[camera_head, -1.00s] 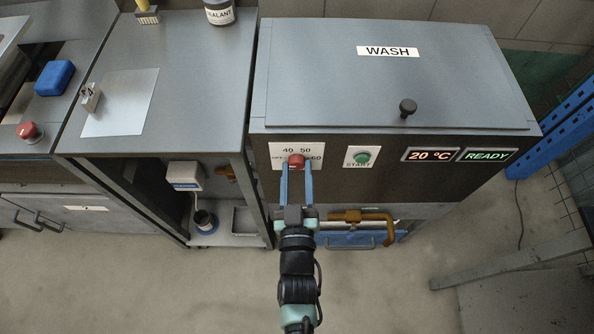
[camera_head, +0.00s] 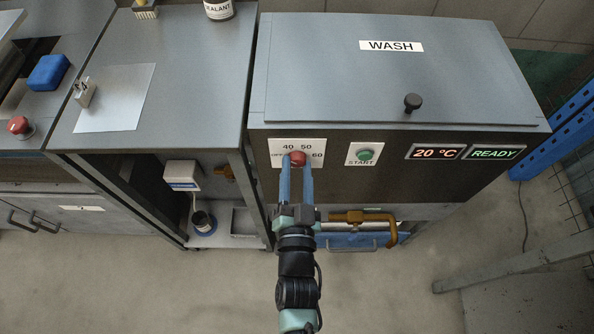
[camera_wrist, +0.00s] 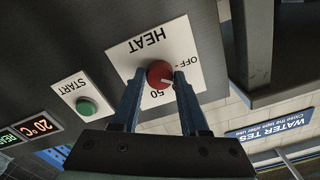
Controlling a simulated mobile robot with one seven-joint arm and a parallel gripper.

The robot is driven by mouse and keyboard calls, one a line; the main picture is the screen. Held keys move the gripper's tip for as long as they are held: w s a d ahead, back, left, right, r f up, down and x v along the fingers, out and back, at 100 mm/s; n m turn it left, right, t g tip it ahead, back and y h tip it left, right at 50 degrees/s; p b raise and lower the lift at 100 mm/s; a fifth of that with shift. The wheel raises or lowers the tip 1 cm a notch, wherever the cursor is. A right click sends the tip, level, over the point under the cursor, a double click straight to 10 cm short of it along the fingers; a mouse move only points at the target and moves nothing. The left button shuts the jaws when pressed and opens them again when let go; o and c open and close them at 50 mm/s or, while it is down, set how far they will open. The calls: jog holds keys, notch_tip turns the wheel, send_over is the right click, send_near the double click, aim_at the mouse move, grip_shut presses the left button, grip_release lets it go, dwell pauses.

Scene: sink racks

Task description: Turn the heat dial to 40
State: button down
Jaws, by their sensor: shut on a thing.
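The red heat dial (camera_head: 298,158) sits on a white plate (camera_head: 276,160) at the left of the washer's front panel. The plate reads OFF, 40, 50 and 60 around the dial. In the wrist view, the dial (camera_wrist: 160,74) appears upside down, with HEAT, OFF and 50 legible around it. A pale pointer mark on the dial points right and slightly down there, between OFF and 50, towards a finger that hides the 40. My gripper (camera_head: 296,166) has its two blue fingers on either side of the dial, shut on it.
The green START button (camera_head: 365,155) is right of the dial plate. The displays read 20 °C (camera_head: 436,152) and READY (camera_head: 494,153). The WASH lid (camera_head: 391,75) is down. An orange-brown pipe (camera_head: 362,216) runs below the panel, right of my gripper.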

jog(key=shift+m+b, duration=0.65)
jog(key=shift+m, duration=1.25)
jog(key=shift+c, duration=2.1)
grip_release()
jog(key=shift+s, duration=0.1)
jog(key=s, duration=1.2)
jog(key=shift+s, duration=0.35)
